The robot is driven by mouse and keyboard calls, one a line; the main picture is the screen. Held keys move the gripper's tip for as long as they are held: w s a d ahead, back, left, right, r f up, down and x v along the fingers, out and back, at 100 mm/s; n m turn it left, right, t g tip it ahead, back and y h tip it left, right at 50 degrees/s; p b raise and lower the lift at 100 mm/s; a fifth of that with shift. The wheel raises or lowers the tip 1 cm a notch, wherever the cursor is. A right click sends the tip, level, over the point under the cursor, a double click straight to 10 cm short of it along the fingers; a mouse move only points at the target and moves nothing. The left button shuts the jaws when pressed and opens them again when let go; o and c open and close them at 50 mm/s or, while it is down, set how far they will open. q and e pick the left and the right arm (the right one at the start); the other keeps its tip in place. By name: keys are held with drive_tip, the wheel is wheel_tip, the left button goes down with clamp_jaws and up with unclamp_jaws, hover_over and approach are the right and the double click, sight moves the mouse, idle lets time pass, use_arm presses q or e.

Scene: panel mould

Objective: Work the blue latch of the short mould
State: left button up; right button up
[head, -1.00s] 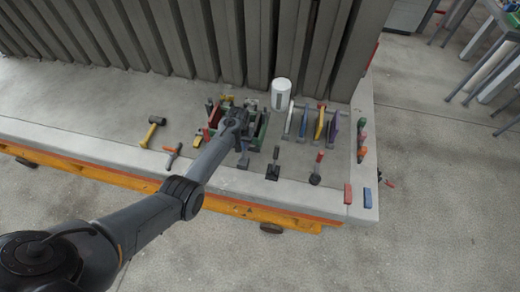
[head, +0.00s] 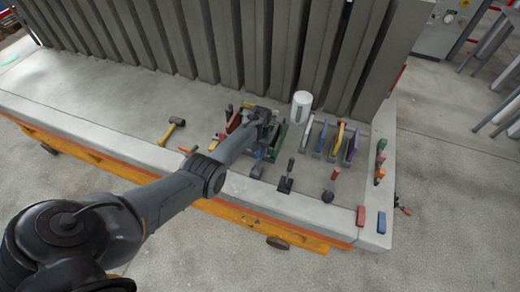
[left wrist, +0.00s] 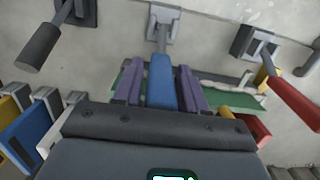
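My left gripper (left wrist: 160,85) reaches down over the crowded dark-and-green group in the head view (head: 265,122). In the left wrist view its two purple fingers lie on either side of a blue handle (left wrist: 160,78), close against it, and look shut on it. The handle runs up to a pale grey square mount (left wrist: 165,22). I take this for the blue latch, but cannot tell for sure. A green plate (left wrist: 245,95) lies behind the fingers; it may belong to the short mould, much of which the arm hides. My right gripper is not in view.
A white cylinder (head: 301,103) stands beside upright grey panels (head: 230,50). Blue, yellow and purple upright pieces (head: 338,138) stand right of the gripper. The left slab is mostly clear.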

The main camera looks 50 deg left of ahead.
use_arm(q)
drive_tip(key=shift+o, duration=0.6)
drive_tip(key=shift+r, duration=0.1)
drive_tip(key=shift+w+r, duration=0.1)
drive_tip(key=shift+r, duration=0.45)
wheel_tip(320, 180, up, 10)
drive_tip(key=p, duration=0.1)
drive_tip(key=shift+w+a+f, duration=0.2)
drive_tip(key=shift+w+a, duration=0.1)
drive_tip(key=shift+w, duration=0.15)
drive_tip(key=shift+s, duration=0.1)
